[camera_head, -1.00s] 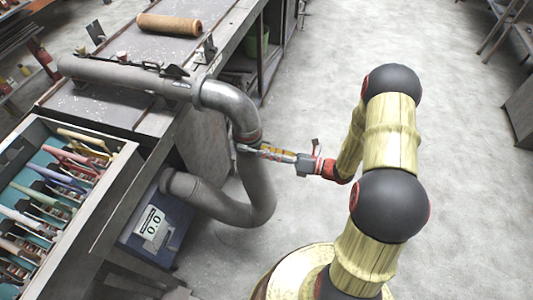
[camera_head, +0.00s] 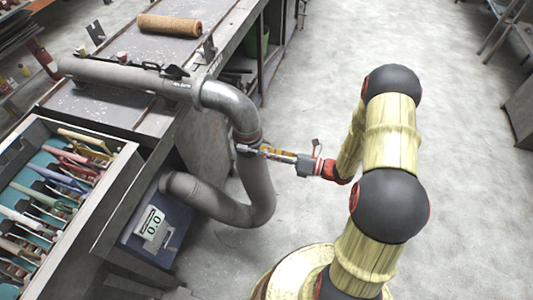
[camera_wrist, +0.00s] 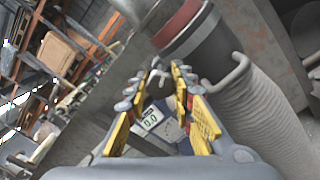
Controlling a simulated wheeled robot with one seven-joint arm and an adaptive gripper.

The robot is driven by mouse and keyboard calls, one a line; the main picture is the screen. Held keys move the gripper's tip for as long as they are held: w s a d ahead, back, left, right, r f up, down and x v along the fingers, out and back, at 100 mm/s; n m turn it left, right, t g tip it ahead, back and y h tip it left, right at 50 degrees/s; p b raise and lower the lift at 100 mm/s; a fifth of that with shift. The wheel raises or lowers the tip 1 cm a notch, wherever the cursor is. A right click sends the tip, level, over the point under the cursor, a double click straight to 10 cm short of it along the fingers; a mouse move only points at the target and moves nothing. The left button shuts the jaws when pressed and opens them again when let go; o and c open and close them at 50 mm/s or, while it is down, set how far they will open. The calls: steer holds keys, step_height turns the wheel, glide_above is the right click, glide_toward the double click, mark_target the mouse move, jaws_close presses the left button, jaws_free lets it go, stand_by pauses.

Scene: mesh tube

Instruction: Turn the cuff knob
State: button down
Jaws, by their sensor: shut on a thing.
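The metal elbow (camera_head: 228,103) of the duct meets a grey flexible hose at a dark cuff (camera_head: 248,140) with a red band. In the wrist view the cuff (camera_wrist: 198,42) fills the top middle, with its red band above. A small pale grey knob (camera_wrist: 158,76) shows between my fingertips, partly hidden by them. A pale hook-shaped piece (camera_wrist: 240,72) stands out on the cuff's right side. My gripper (camera_head: 250,150) reaches the cuff from the right. In the wrist view its yellow-padded fingers (camera_wrist: 167,72) are closed in on the knob.
The ribbed hose (camera_head: 262,195) hangs below the cuff and bends back to a blue box (camera_head: 155,232) whose display reads 0.0. A bench (camera_head: 120,105) with a brown roll (camera_head: 168,25) and a tool drawer (camera_head: 105,200) stand left.

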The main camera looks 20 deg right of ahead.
steer(key=shift+n, duration=0.3)
steer(key=n+p, duration=0.1)
steer(key=n, duration=0.4)
steer(key=shift+n, duration=0.3)
steer(key=n, duration=0.5)
steer(key=shift+b, duration=0.4)
steer(key=n+b, duration=0.2)
steer(key=n, duration=0.4)
steer(key=shift+f+n, duration=0.15)
steer(key=shift+n, duration=0.15)
steer(key=n+b, duration=0.2)
steer(key=n, duration=0.2)
steer(key=shift+n, duration=0.4)
steer(key=shift+b, duration=0.3)
steer(key=c, duration=1.5)
jaws_free()
